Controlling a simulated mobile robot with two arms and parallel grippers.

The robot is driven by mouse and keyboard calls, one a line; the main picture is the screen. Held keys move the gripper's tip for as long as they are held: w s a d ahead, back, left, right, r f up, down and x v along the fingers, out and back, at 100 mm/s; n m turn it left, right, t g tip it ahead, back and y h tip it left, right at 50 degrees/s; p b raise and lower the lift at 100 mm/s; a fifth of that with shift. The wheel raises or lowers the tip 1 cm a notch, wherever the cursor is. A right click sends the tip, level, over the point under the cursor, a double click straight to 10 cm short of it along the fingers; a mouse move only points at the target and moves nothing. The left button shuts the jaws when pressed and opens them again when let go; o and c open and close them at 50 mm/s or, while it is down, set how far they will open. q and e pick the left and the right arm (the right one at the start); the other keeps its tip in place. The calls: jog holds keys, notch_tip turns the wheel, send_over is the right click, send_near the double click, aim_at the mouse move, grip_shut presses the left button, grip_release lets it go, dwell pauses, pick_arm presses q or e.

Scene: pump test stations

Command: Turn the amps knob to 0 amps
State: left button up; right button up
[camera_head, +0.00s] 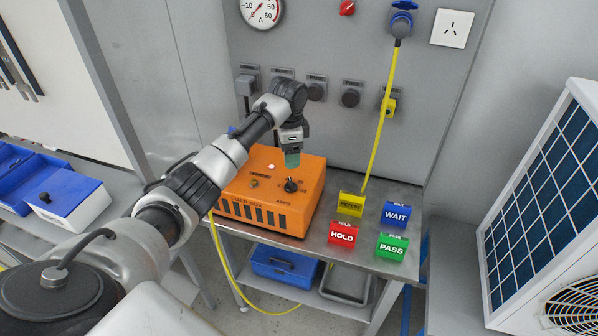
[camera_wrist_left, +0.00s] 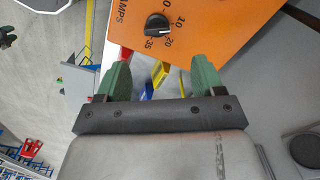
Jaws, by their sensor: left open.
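The amps knob (camera_head: 291,186) is a small black knob on the top face of the orange box (camera_head: 262,208). In the left wrist view the knob (camera_wrist_left: 157,25) sits beside the word AMPS, with 0, 10, 20 and 35 printed around it. I cannot tell surely which number its pointer marks. My left gripper (camera_head: 292,160) hangs just above the knob in the head view, with green fingertips. In the left wrist view its two green fingers (camera_wrist_left: 160,78) are spread apart and empty, with the knob beyond them, not between them. My right gripper is not in view.
The orange box stands on a metal bench (camera_head: 340,180). Yellow, blue WAIT (camera_head: 396,214), red HOLD (camera_head: 342,234) and green PASS (camera_head: 391,247) blocks are to its right. A yellow cable (camera_head: 379,120) runs down from the wall panel, which has a gauge (camera_head: 262,10) and several dark knobs.

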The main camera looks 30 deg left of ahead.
aim_at(289, 182)
pick_arm(q)
jog(key=shift+f, duration=0.35)
jog(key=f, duration=0.2)
jog(key=s+f+p, duration=0.1)
jog(key=shift+s+f, duration=0.1)
jog(key=shift+f, duration=0.25)
jog(key=f, duration=0.5)
jog(key=shift+w+f+p, duration=0.2)
jog(key=shift+w+p, duration=0.1)
jog(key=shift+f, duration=0.3)
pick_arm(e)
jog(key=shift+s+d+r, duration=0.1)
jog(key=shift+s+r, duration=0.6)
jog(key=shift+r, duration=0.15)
pick_arm(q)
jog(key=shift+c, duration=0.3)
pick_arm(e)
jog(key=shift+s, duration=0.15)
pick_arm(q)
jog(key=c, duration=0.9)
jog(key=shift+o, duration=0.2)
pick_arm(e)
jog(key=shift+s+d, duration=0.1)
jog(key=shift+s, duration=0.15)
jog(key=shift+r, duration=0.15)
